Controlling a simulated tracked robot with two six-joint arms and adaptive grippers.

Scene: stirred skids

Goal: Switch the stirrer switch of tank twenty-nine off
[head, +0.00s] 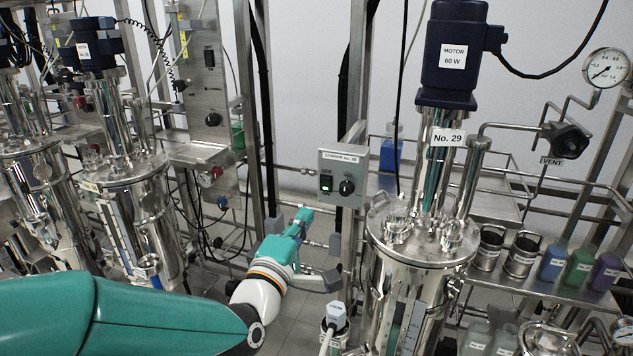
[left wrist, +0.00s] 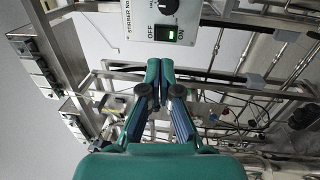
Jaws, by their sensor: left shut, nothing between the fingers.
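The grey stirrer box (head: 342,176) is on the frame post left of tank No. 29 (head: 423,242). Its label begins "STIRRER No."; the number is too small to read surely. The rocker switch (head: 326,183) shows a green light, with a round black knob (head: 346,187) beside it. My left gripper (head: 304,215) is shut and empty, below and left of the box in the head view. Its closed fingertips (left wrist: 160,65) appear just below the switch, seemingly apart from it. My right gripper is not in view.
The motor (head: 457,50) stands above tank No. 29. A shelf to the right holds metal cups (head: 521,255) and coloured bottles (head: 579,268). Another tank (head: 138,215) and a second control panel (head: 207,80) stand left. Thin pipes and black cables run around the box.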

